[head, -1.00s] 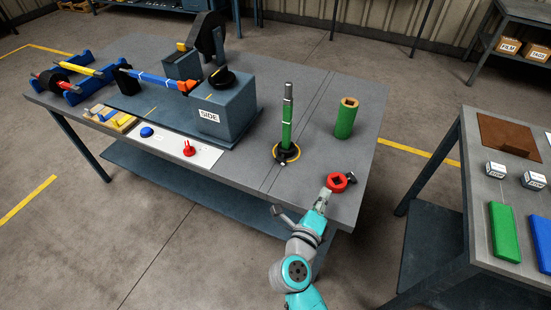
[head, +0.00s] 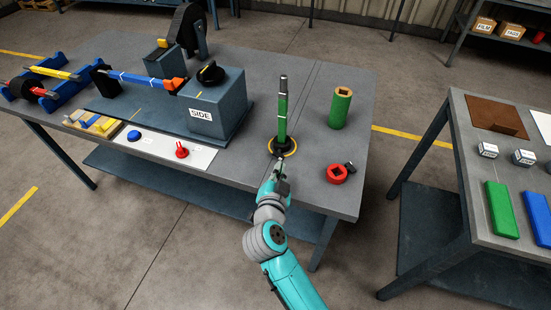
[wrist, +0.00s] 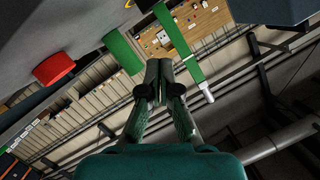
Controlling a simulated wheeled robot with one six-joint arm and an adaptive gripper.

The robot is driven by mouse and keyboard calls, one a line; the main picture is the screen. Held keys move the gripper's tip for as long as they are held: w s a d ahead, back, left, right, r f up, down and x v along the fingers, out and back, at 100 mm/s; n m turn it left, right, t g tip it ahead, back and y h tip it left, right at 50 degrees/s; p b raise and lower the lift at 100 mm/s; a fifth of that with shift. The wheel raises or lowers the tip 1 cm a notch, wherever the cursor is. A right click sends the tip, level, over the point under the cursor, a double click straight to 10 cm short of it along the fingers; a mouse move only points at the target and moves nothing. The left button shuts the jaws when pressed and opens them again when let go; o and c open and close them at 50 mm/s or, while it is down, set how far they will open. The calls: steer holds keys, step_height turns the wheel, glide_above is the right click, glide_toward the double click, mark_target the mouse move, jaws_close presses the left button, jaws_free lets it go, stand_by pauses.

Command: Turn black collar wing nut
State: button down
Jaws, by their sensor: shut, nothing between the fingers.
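A black collar (head: 282,148) sits around the foot of an upright green shaft (head: 282,122) with a silver top, inside a yellow ring on the grey table. My gripper (head: 279,166) is just in front of the collar in the head view and partly covers it. The wing nut cannot be made out there. In the wrist view my gripper (wrist: 160,80) is shut and empty, its fingertips close to the green shaft (wrist: 178,38). I cannot tell whether it touches anything. A red collar (head: 337,173) with a dark knob lies to the right.
A green hollow cylinder (head: 340,108) stands behind the red collar. To the left are a grey block marked SIDE (head: 217,104) and a white sheet (head: 160,149) with a red piece. A second table (head: 470,215) stands to the right, across a floor gap.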

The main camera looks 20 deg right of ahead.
mark_target(274, 154)
steer(key=x, duration=1)
steer(key=shift+s, duration=0.1)
steer(key=shift+w+a+f, duration=0.15)
steer(key=shift+a+f, duration=0.15)
steer(key=shift+f, duration=0.2)
steer(key=shift+w+a+f, duration=0.1)
steer(key=shift+a+f, duration=0.15)
steer(key=shift+f, duration=0.3)
steer(key=shift+w+a+f, duration=0.2)
steer(key=shift+a+f, duration=0.1)
steer(key=shift+f, duration=0.35)
steer(key=shift+a+f, duration=0.1)
steer(key=shift+w+a+f+n, duration=0.15)
steer(key=shift+a+f+n, duration=0.05)
steer(key=shift+n, duration=0.2)
steer(key=n, duration=0.2)
steer(key=n+g+h, duration=0.1)
steer(key=shift+w+a+f, duration=0.2)
steer(key=shift+a, duration=0.05)
steer(key=shift+f, duration=0.1)
steer(key=shift+a+f, duration=0.1)
